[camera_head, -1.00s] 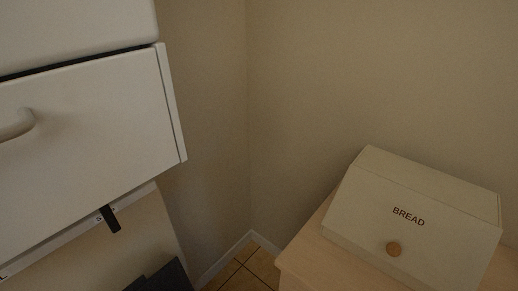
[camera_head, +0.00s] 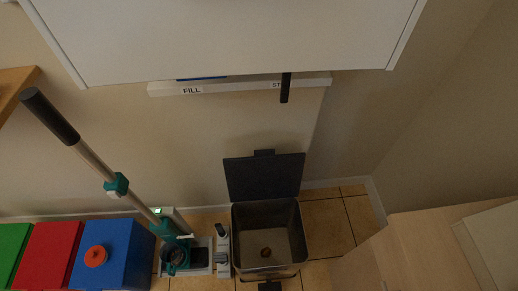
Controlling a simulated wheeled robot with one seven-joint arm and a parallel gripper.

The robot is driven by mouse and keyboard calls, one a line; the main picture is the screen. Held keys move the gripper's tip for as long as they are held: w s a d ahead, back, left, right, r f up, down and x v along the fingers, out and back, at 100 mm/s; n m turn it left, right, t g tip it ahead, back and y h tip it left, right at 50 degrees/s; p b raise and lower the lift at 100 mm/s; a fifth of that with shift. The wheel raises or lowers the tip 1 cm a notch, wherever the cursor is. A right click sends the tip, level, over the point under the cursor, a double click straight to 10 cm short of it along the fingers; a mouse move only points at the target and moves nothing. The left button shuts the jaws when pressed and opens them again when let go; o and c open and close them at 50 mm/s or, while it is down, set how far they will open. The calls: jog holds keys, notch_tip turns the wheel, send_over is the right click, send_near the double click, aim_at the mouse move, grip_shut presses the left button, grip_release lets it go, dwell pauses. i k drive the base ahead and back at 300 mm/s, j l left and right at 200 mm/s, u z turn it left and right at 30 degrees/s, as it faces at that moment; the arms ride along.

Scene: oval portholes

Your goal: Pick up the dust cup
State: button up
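A stick vacuum with a dark grip, pale tube (camera_head: 142,194) and teal fittings leans at lower left. At its foot, a dark rounded part with teal edging (camera_head: 175,258) may be the dust cup; I cannot tell for sure. It sits by a white and grey base on the floor, left of the open bin. My gripper is not in view.
Blue (camera_head: 118,262), red (camera_head: 48,258) and green (camera_head: 12,246) boxes stand left. A white cabinet (camera_head: 220,35) overhangs; a wooden top (camera_head: 425,250) is at right.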

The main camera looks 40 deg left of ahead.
aim_at(171, 254)
jog(key=k+l, duration=0.2)
jog(key=k, duration=0.3)
jog(key=k+l+u, duration=0.15)
jog(key=k, duration=0.3)
jog(key=l+u, duration=0.1)
jog(key=u, duration=1.4)
